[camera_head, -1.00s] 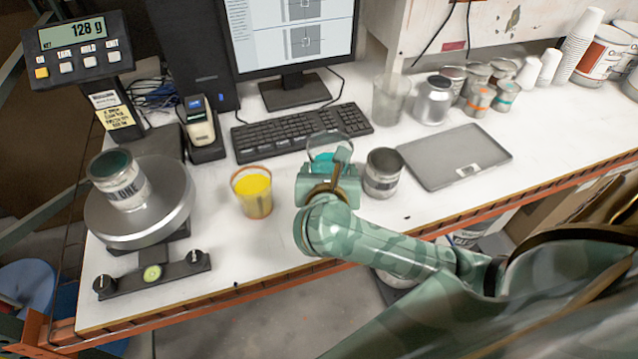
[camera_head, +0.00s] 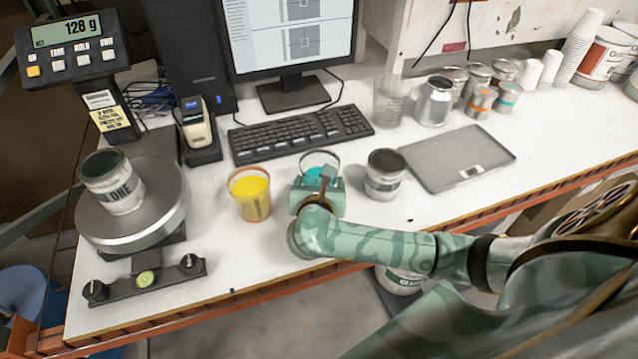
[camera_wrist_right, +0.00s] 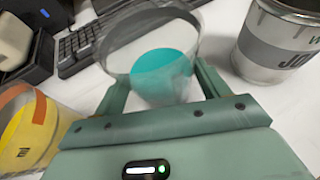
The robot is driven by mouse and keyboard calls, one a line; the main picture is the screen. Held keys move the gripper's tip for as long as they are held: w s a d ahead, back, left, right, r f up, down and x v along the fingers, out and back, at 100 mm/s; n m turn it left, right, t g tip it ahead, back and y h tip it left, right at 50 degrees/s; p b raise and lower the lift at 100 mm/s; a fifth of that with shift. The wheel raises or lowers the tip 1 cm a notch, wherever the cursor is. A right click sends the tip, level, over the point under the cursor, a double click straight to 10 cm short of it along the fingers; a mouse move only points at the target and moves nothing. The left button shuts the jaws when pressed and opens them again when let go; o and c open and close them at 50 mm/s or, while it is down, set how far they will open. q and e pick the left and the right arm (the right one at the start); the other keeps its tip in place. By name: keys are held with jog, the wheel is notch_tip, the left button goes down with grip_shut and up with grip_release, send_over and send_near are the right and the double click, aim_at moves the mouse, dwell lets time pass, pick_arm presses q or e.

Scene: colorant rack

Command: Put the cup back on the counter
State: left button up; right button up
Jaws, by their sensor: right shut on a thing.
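A clear cup with teal liquid (camera_head: 320,160) is between the fingers of my right gripper (camera_head: 318,180), in front of the keyboard. In the right wrist view the cup (camera_wrist_right: 162,72) stands upright between the two green fingers, and the gripper (camera_wrist_right: 160,90) is shut on it. The cup's base is hidden, so I cannot tell whether it touches the white counter (camera_head: 270,268). My left gripper is not in view.
A cup of yellow paint (camera_head: 251,197) stands left of the held cup. An open metal can (camera_head: 384,178) stands close on its right. A scale (camera_head: 165,215) bears a can (camera_head: 112,183). A flat grey device (camera_head: 455,158) lies farther right.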

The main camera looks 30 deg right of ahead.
jog(key=o, duration=0.8)
jog(key=shift+f, duration=0.2)
jog(key=o, duration=0.4)
jog(key=shift+r, duration=0.1)
jog(key=shift+r, duration=0.25)
jog(key=p+v, duration=0.2)
jog(key=v, duration=1)
jog(key=shift+f, duration=0.15)
